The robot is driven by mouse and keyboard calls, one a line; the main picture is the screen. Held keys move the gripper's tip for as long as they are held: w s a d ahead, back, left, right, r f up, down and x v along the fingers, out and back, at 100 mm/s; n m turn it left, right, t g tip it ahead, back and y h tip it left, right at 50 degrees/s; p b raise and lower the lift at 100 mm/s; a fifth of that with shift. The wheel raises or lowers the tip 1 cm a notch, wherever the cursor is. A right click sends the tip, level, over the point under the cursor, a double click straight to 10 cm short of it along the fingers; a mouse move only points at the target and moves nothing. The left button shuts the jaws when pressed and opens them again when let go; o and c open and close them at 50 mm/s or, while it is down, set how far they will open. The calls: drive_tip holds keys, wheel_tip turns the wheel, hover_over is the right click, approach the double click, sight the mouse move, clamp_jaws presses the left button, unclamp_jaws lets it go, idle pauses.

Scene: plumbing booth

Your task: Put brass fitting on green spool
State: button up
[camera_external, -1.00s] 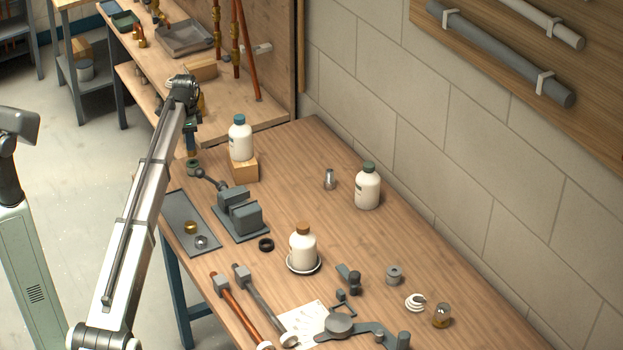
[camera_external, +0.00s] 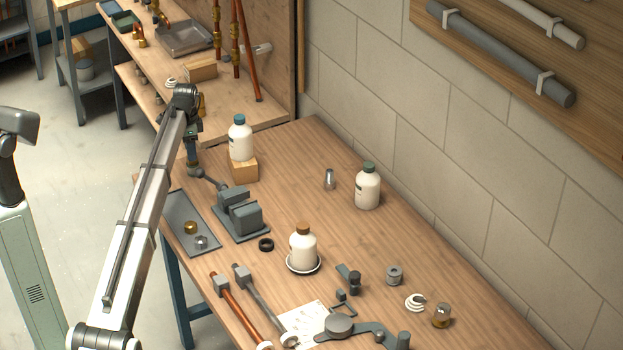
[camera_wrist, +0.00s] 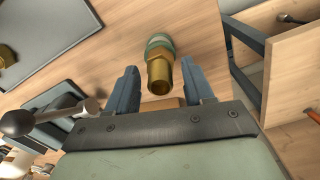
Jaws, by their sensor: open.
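A brass fitting (camera_wrist: 160,76) shows in the wrist view with its open end toward my gripper (camera_wrist: 161,88). At its far end is a green ringed piece, which looks like the green spool (camera_wrist: 157,41). The fitting appears to stand on it, though the exact seating is hidden. My gripper is open, with one finger on each side of the fitting and visible gaps between.
The grey vise (camera_external: 240,213) and its ball-ended handle are close by. A wooden block (camera_external: 244,170) carries a blue-capped bottle (camera_external: 240,138) just to the right. A grey tray (camera_external: 178,207) holds a brass piece and a steel piece. The middle of the bench is fairly clear.

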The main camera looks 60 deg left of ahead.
wheel_tip(320, 180, up, 12)
drive_tip(key=shift+r, duration=0.15)
idle(0.6)
idle(0.5)
